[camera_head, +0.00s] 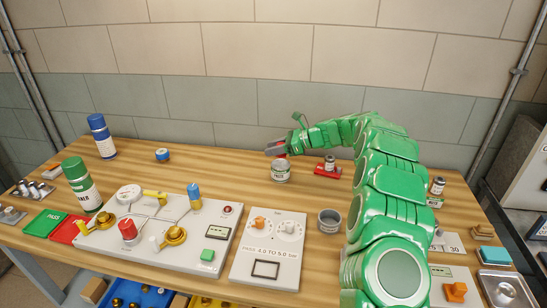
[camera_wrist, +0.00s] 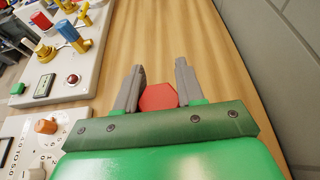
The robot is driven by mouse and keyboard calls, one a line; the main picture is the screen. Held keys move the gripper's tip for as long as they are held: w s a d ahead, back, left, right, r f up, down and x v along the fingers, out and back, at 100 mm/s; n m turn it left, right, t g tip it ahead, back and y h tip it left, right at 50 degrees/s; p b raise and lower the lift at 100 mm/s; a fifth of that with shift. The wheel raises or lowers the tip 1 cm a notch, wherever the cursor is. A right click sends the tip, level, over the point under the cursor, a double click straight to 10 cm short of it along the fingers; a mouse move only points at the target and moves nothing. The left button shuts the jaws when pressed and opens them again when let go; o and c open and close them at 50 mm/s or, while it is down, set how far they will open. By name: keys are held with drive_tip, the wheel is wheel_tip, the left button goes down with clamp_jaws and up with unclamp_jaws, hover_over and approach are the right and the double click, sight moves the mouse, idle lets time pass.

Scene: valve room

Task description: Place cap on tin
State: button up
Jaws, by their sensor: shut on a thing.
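My gripper (camera_head: 274,149) is at the end of the green arm, over the back middle of the table. It is shut on a red cap (camera_wrist: 158,97), which shows between the two grey fingers in the wrist view. A squat grey tin with a pale label (camera_head: 281,171) stands on the table just in front of and below the gripper in the head view. I cannot tell the exact gap between cap and tin. The tin does not show in the wrist view.
A small jar (camera_head: 330,162) stands on a red block (camera_head: 327,172) right of the tin. An open grey cup (camera_head: 329,220) is nearer the front. A valve panel (camera_head: 160,235) and a dial panel (camera_head: 268,250) fill the front. A blue roll (camera_head: 162,155) lies left; wood between is clear.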

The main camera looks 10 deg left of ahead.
sight(274, 163)
drive_tip(key=shift+w+a+f, duration=0.15)
drive_tip(key=shift+w+f, duration=0.2)
drive_tip(key=shift+f, duration=0.2)
drive_tip(key=shift+w+a+f, duration=0.1)
drive_tip(key=shift+w+f, duration=0.25)
drive_tip(key=shift+f, duration=1.45)
drive_tip(key=shift+f, duration=0.1)
drive_tip(key=o, duration=1)
drive_tip(key=v, duration=1.2)
